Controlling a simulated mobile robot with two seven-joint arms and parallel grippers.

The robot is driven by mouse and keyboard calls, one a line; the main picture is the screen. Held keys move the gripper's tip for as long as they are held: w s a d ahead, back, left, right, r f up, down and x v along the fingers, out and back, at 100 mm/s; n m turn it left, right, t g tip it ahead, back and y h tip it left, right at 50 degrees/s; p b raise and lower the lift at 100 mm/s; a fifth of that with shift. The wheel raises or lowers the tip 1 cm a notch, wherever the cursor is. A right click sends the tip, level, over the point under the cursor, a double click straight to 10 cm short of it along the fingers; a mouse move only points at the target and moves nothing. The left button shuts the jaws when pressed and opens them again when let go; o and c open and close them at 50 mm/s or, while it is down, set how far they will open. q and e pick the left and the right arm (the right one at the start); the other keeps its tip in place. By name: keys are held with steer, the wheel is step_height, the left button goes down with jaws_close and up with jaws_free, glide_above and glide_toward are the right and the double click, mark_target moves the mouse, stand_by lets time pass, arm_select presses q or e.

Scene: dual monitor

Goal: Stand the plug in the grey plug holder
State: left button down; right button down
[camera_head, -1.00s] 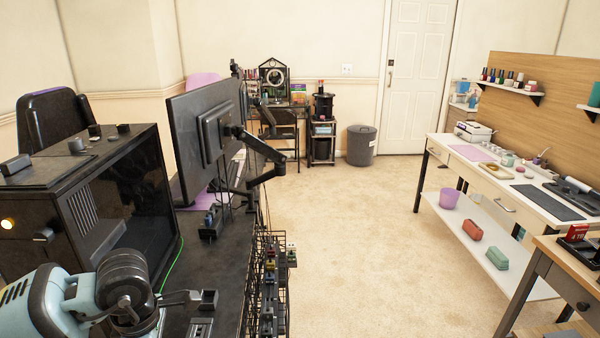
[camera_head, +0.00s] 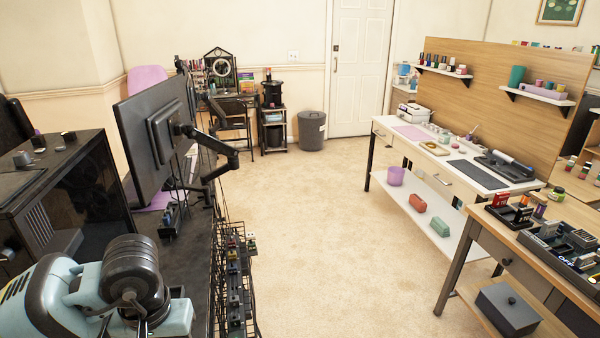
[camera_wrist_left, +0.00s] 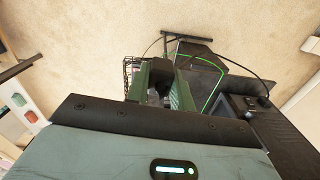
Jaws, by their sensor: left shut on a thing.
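My left arm (camera_head: 130,280) comes in at the lower left of the head view, and its fingers are hidden there behind the wrist. In the left wrist view my left gripper (camera_wrist_left: 160,92) has its two greenish fingers shut on a small dark thing (camera_wrist_left: 160,72), taken to be the plug; its shape is mostly hidden. I cannot pick out the grey plug holder for certain. My right gripper is not in view.
A black computer case (camera_head: 60,200) and a monitor (camera_head: 155,135) on an arm stand at the left. A wire rack (camera_head: 232,285) hangs along the desk edge. Carpet (camera_head: 330,230) lies clear in the middle. The right desk holds a black tray (camera_head: 560,254) of small blocks.

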arm_select(q)
steer(key=shift+s+d+r+m, duration=0.1)
steer(key=shift+d+r+m, duration=0.25)
steer(key=shift+m, duration=0.45)
steer(key=s+f, duration=0.4)
steer(key=f, duration=1.1)
steer(key=shift+a, duration=0.15)
